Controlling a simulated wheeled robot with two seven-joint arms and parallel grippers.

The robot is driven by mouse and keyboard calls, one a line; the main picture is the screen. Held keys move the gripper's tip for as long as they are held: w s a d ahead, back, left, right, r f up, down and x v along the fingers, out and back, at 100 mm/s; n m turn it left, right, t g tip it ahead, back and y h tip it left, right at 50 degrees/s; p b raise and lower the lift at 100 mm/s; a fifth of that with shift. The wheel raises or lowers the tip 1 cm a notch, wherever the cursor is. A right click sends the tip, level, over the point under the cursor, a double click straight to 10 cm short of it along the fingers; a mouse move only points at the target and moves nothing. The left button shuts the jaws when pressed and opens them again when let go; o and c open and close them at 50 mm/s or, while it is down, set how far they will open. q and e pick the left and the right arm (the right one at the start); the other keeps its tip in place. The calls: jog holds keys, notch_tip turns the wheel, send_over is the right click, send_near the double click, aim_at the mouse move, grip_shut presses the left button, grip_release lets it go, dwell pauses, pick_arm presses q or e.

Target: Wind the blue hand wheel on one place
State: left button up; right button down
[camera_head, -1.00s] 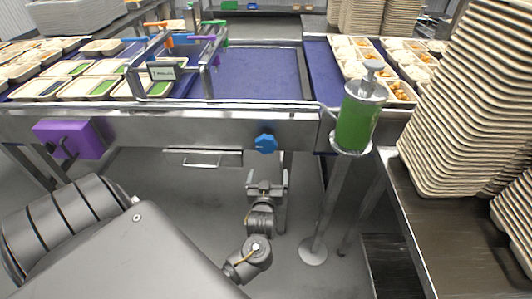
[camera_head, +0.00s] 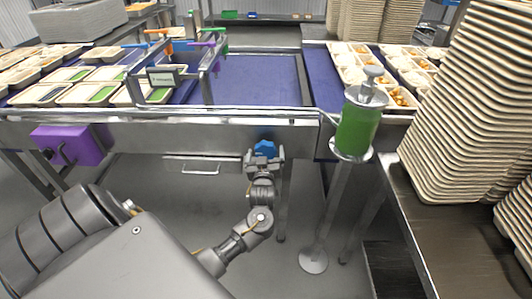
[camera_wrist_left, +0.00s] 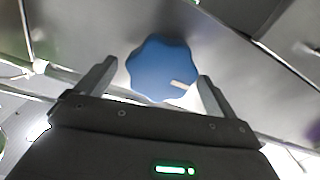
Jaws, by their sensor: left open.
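The blue hand wheel (camera_head: 265,147) sits on the front of the steel conveyor frame, below its top edge. In the left wrist view the wheel (camera_wrist_left: 160,68) is a lobed blue knob with a pale mark at its lower right. My left gripper (camera_head: 264,158) is open just in front of the wheel and hides its lower part in the head view. In the left wrist view the two fingers (camera_wrist_left: 155,84) stand either side of the wheel's lower part, with gaps between them and its rim. My right gripper is not in view.
A purple box (camera_head: 72,144) with a crank is on the frame to the left. A drawer handle (camera_head: 200,171) is left of the gripper. A green-filled dispenser (camera_head: 357,124) on a post stands to the right. Stacked trays (camera_head: 465,110) fill the right side.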

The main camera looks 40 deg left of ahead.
pick_arm(q)
jog(key=shift+w+a, duration=0.35)
jog(key=shift+w, duration=0.05)
